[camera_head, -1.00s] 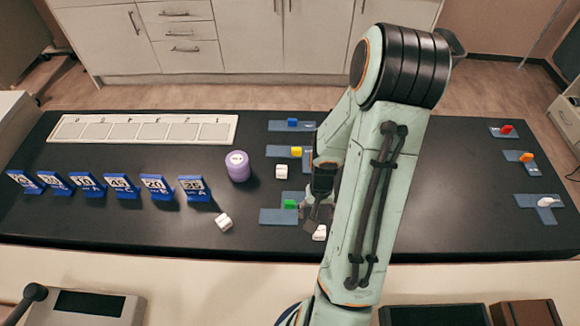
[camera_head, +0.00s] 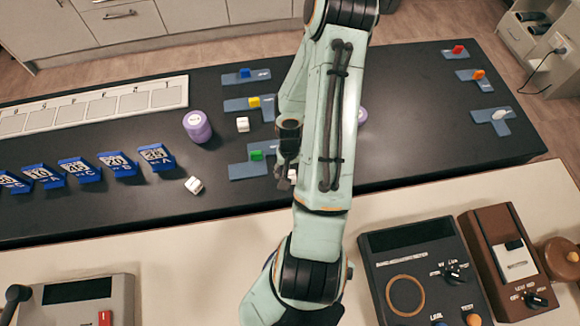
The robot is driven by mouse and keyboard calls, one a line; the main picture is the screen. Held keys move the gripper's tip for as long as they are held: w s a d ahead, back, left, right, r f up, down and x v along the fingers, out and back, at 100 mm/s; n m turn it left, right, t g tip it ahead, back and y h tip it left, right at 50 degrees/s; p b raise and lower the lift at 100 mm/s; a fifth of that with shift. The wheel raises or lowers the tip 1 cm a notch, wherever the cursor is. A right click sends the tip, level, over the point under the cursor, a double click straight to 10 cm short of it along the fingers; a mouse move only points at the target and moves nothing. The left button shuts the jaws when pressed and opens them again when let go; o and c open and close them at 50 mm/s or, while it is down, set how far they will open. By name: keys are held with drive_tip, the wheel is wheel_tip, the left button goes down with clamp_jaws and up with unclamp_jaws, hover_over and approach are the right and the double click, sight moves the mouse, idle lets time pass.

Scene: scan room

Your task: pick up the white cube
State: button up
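Three white cubes show. One white cube (camera_head: 242,124) sits near the blue piece with the yellow block. A second white cube (camera_head: 194,185) lies turned at an angle near the front edge of the black table. A third, mostly hidden white cube (camera_head: 292,174) shows as a small patch right beside my gripper (camera_head: 284,181). My gripper points down, low over the table, just right of the blue piece with the green block (camera_head: 256,155). My arm hides much of this spot. I cannot tell whether the fingers are open or whether they touch the cube.
Blue number stands (camera_head: 117,165) line the left, before a long white tray (camera_head: 95,105). Blue pieces with coloured blocks (camera_head: 490,116) lie far right. Instruments (camera_head: 415,275) sit in front.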

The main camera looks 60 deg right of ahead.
drive_tip(key=c, duration=0.6)
drive_tip(key=shift+r, duration=0.1)
